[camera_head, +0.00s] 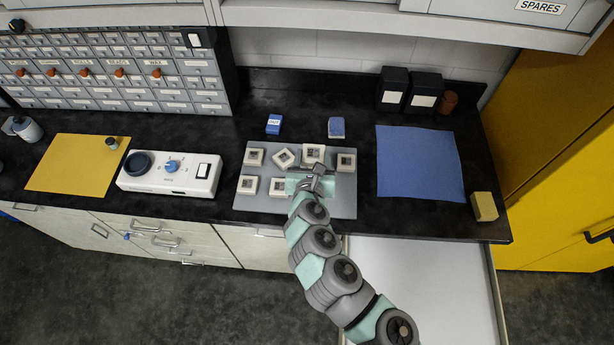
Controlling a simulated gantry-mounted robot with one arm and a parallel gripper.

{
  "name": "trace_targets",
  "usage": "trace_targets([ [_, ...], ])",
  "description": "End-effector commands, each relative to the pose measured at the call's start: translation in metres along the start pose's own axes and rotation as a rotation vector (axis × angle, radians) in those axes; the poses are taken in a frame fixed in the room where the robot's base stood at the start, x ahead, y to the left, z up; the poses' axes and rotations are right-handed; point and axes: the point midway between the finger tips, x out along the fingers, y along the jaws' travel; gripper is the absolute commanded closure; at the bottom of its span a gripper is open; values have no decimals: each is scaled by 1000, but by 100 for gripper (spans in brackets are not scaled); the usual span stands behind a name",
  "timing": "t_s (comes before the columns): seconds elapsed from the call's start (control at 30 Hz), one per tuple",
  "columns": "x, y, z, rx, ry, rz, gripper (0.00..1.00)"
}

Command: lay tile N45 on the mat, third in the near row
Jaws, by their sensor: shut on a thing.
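The grey mat (340,205) lies on the dark bench. White square tiles with dark centres lie on it in two rows. The far row shows tiles at the left (254,157), a turned one (284,157), one behind my gripper (313,153) and one at the right (346,160). The near row shows two tiles, the first (248,185) and the second (278,187). My gripper (314,183) is low over the near row, just right of the second tile. It is shut on a tile, mostly hidden by the gripper and arm. No tile label is readable.
An open drawer (425,285) is below the bench edge.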

Motion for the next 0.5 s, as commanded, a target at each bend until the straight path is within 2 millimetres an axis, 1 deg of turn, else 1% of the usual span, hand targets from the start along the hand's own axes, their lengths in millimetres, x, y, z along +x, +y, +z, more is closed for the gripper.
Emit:
trace_targets([
  [0.03, 5, 0, -15, -4, 6, 0, 93],
  [0.1, 13, -1, -33, -4, 8, -4, 93],
  [0.23, 26, -1, -62, 3, 4, -3, 93],
  [0.3, 32, -1, -79, 3, 8, -5, 93],
  [0.37, 37, -1, -90, 4, 3, -3, 93],
  [0.4, 41, -1, -100, 4, 4, -3, 93],
  [0.5, 49, -2, -118, 5, 4, -7, 93],
])
